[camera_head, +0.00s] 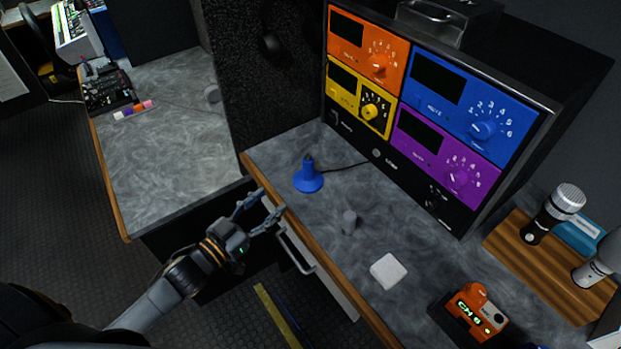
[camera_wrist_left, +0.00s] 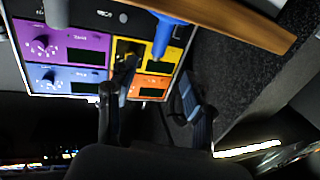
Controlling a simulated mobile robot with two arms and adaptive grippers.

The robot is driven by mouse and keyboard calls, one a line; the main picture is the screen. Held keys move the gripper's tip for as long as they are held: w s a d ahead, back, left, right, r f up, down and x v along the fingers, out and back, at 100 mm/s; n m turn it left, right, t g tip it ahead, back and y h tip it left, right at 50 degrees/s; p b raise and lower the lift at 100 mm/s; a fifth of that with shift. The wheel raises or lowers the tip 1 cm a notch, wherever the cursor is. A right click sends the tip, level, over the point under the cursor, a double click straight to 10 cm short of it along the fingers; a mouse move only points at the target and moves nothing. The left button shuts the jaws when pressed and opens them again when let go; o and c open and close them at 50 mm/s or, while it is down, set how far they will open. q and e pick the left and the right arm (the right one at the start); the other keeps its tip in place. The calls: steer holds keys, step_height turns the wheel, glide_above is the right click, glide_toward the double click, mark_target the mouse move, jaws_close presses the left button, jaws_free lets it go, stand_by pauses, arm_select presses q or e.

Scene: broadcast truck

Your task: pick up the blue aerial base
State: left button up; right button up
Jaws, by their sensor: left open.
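The blue aerial base (camera_head: 308,180) stands upright on the grey worktop, with a blue foot, a dark stub on top and a thin black cable running to the rack. It also shows in the left wrist view (camera_wrist_left: 166,33) at the top, where the picture appears upside down and the base is cut off. My left gripper (camera_head: 262,207) is open and empty, just off the worktop's front edge, to the lower left of the base and apart from it. In the left wrist view its two fingers (camera_wrist_left: 157,80) stand apart. My right gripper is not in view.
The rack (camera_head: 410,180) with orange, yellow, blue and purple panels stands behind the base. A small grey cylinder (camera_head: 349,222), a white block (camera_head: 388,270) and an orange device (camera_head: 474,312) stand to its right. A drawer handle (camera_head: 297,252) juts out below the worktop edge.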

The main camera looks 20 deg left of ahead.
arm_select(q)
glide_toward(304, 174)
step_height(304, 174, up, 2)
steer(key=w, duration=0.1)
steer(key=p+x, duration=0.1)
steer(key=x, duration=0.2)
steer(key=shift+w+d+f, duration=0.15)
steer(key=shift+w+d, duration=0.1)
steer(key=shift+d, duration=0.05)
steer(key=shift+w+d+f, duration=0.1)
steer(key=shift+w+d, duration=0.05)
steer(key=shift+w, duration=0.2)
steer(key=w, duration=0.1)
steer(key=w+d+f+p, duration=0.1)
steer(key=w+d, duration=0.1)
steer(key=w, duration=0.1)
steer(key=shift+w+f, duration=0.1)
steer(key=shift+f, duration=0.1)
steer(key=c, duration=1.1)
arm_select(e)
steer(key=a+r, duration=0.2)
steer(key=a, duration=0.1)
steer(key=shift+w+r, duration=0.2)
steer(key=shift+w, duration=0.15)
